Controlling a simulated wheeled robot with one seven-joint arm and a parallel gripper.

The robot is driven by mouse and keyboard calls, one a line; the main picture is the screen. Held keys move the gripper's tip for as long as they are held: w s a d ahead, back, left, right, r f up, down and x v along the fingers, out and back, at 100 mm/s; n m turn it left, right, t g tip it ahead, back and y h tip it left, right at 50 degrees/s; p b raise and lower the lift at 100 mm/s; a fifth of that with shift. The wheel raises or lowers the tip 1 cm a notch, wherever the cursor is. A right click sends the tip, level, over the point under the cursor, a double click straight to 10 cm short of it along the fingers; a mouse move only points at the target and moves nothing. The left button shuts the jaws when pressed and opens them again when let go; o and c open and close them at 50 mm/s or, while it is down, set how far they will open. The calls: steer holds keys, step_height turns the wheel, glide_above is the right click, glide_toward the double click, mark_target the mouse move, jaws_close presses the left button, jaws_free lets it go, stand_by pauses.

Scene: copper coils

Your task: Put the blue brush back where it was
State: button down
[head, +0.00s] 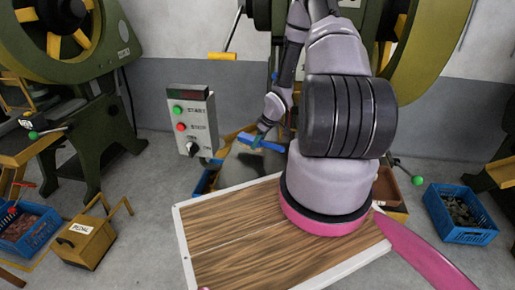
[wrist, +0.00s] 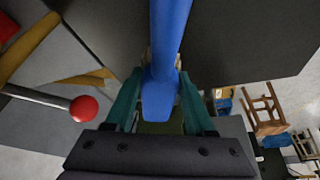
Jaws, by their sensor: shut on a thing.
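The blue brush (head: 267,145) is held out ahead of me, beyond the wooden-topped surface, in the head view. My gripper (head: 259,138) is shut on it. In the wrist view the brush's blue length (wrist: 168,45) runs up from between the two teal fingers of my gripper (wrist: 160,98) to the top edge. Its far end is out of that view. A dark grey flat surface lies behind the brush there. I cannot tell whether the brush touches it.
A wooden-topped surface (head: 225,235) with a white rim is in front of me. A grey control box (head: 190,122) stands left of my gripper. A red-knobbed lever (wrist: 84,108) is left in the wrist view. Green presses (head: 75,50) and blue crates (head: 460,214) stand around.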

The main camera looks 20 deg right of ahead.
mark_target(258, 148)
steer(key=shift+f, duration=1.5)
steer(key=shift+c, duration=1.3)
jaws_free()
steer(key=shift+f, duration=0.15)
steer(key=v, duration=1.2)
steer(key=shift+s, duration=0.1)
